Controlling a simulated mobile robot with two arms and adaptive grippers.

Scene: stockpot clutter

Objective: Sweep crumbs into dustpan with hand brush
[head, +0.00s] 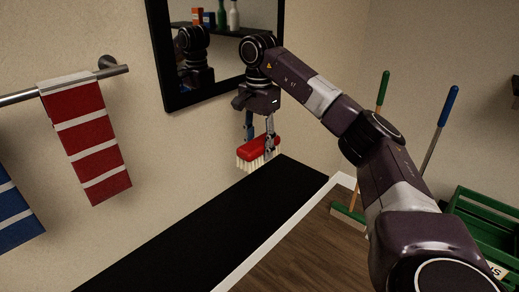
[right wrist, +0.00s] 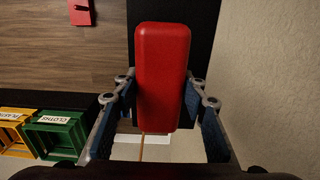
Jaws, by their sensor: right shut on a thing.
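My right gripper (head: 260,138) is shut on the hand brush (head: 257,150), which has a red back and pale bristles pointing down. It holds the brush over the far end of the black counter (head: 195,227), near the wall. In the right wrist view the red brush back (right wrist: 161,75) sits between the two blue-padded fingers. A partly cut-off red piece (right wrist: 80,12) shows at the top edge there, over the wood floor; I cannot tell if it is the dustpan. No crumbs can be made out. My left gripper is not in view.
A dark-framed mirror (head: 163,88) hangs behind the gripper and reflects it. Striped red (head: 86,137) and blue (head: 14,225) towels hang at left. A broom (head: 348,214) and green crate (head: 482,222) stand at right. The counter's visible surface looks bare.

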